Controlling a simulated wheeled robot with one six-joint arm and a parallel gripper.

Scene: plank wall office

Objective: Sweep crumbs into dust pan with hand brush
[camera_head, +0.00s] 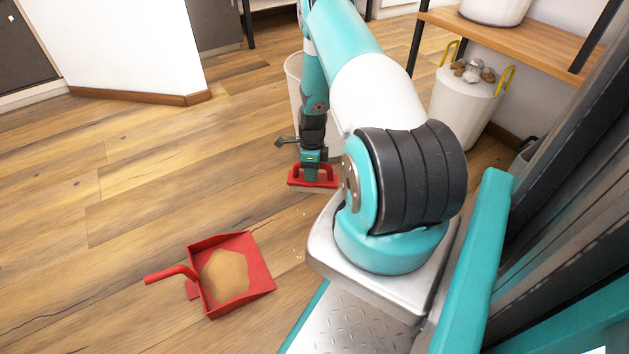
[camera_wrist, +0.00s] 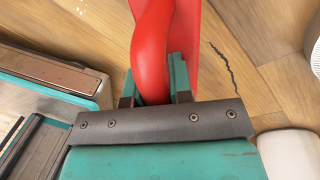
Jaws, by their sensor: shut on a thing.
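The red hand brush (camera_head: 298,182) is at the floor beyond my base in the head view, its pale bristles facing down. I cannot tell whether they touch the floor. My gripper (camera_head: 314,170) is shut on its handle; in the wrist view the red brush (camera_wrist: 185,40) handle sits between the teal fingers of my gripper (camera_wrist: 155,85). The red dust pan (camera_head: 258,268) lies on the floor at lower left, apart from the brush, with a tan pile (camera_head: 225,275) in it. A few pale crumbs (camera_head: 299,250) lie on the floor right of the pan.
A white bin (camera_head: 293,75) stands behind my arm. Another white bin with yellow handles (camera_head: 465,105) stands under a wooden shelf (camera_head: 525,42) at right. A white wall corner (camera_head: 130,50) is at upper left. The plank floor (camera_head: 110,190) at left is clear.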

